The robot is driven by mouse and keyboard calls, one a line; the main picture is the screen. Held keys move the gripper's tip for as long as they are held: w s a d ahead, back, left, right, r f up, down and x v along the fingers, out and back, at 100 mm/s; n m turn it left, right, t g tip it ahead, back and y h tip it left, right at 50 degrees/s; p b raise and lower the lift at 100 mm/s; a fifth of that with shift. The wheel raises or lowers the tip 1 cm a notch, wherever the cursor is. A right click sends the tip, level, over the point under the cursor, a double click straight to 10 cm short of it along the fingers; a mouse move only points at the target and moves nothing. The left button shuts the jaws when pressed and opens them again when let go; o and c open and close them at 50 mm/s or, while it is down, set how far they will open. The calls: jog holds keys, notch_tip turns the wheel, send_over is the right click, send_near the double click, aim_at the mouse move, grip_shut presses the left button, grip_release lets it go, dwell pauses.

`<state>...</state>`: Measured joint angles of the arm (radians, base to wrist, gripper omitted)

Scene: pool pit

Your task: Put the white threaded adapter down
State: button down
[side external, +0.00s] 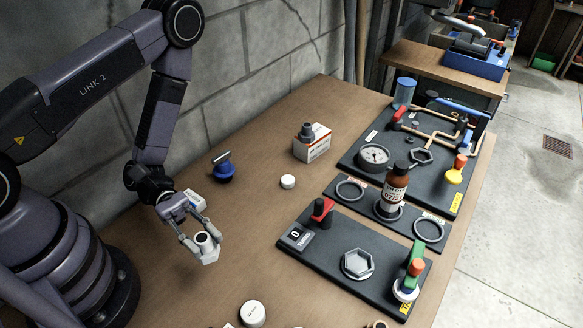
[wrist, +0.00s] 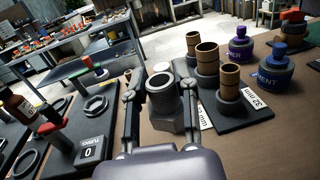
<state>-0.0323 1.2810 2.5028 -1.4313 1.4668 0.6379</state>
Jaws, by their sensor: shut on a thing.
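My gripper (side external: 203,246) is shut on the pale grey-white threaded adapter (side external: 207,254), held with its round dark bore facing up. In the wrist view the adapter (wrist: 166,105) sits between the two fingers (wrist: 163,100), with a round collar on top and a wider faceted body below. There it looks mid-grey. The fingers grip it from both sides. It is over the brown bench top (side external: 240,210), left of the front black board (side external: 290,258). I cannot tell whether its underside touches the bench.
A front board carries a counter, red handle and hexagonal socket (side external: 358,263). A brown bottle (side external: 395,186) stands among rings. A white cap (side external: 288,181), blue-based object (side external: 224,170) and box (side external: 312,150) stand farther back. Brown cylinders (wrist: 207,56) stand close right in the wrist view.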

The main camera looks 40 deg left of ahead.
jog(key=w+d+f, duration=0.8)
jog(key=d, duration=0.1)
jog(key=shift+w+f, duration=0.4)
jog(key=shift+w+d+f, duration=0.1)
jog(key=shift+f, duration=0.85)
jog(key=shift+w+d+f, duration=0.1)
jog(key=shift+f, duration=0.8)
jog(key=shift+f, duration=0.1)
jog(key=c, duration=0.9)
grip_release()
jog(key=shift+o, duration=0.2)
